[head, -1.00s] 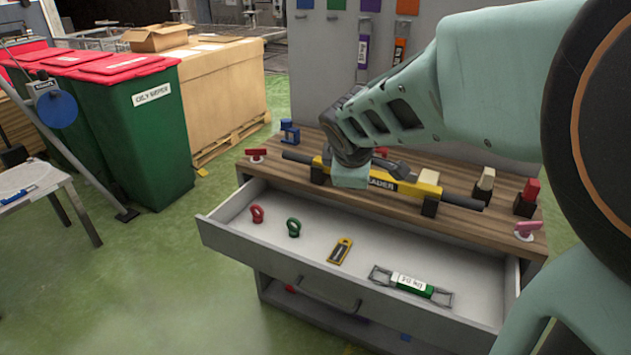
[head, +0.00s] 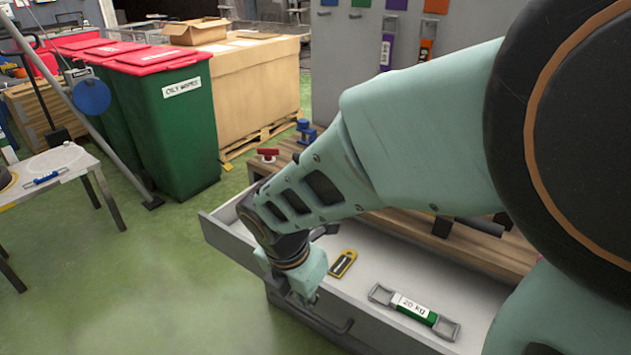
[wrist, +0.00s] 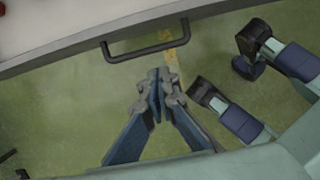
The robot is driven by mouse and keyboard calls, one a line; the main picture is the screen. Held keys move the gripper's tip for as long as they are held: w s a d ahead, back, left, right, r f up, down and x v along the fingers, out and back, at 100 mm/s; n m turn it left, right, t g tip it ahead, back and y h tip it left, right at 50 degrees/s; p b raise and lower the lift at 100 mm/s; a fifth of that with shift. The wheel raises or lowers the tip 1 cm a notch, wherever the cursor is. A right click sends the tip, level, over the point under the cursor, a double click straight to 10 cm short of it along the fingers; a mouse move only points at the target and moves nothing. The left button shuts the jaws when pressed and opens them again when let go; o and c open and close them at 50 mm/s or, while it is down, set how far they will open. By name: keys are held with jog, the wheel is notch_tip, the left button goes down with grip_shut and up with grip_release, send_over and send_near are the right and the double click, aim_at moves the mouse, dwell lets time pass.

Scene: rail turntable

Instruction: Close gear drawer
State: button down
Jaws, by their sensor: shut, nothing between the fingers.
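The gear drawer (head: 384,317) is pulled out from the wooden-topped workbench. A yellow-black tool (head: 343,263) and a green "20 kg" item (head: 414,309) lie in it. Its dark bar handle (head: 330,325) is on the front panel and also shows in the wrist view (wrist: 146,48). My gripper (head: 303,301) is shut and empty, pointing down just outside the drawer front near the handle. In the wrist view the fingertips (wrist: 159,84) meet just below the handle, with a visible gap. My arm hides the drawer's left interior and part of its front.
The bench top (head: 478,247) carries a dark bar and a red clamp (head: 267,154). A small table (head: 60,170) is at left. Green floor before the drawer is clear.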

aim_at(325, 302)
jog(key=b+x, duration=0.3)
jog(key=x, duration=0.6)
jog(key=shift+f+b, duration=0.15)
jog(key=shift+b, duration=0.2)
jog(key=w+d, duration=0.2)
jog(key=w, duration=0.1)
jog(key=shift+w+d, duration=0.15)
jog(key=shift+d, duration=0.05)
jog(key=shift+w, duration=0.1)
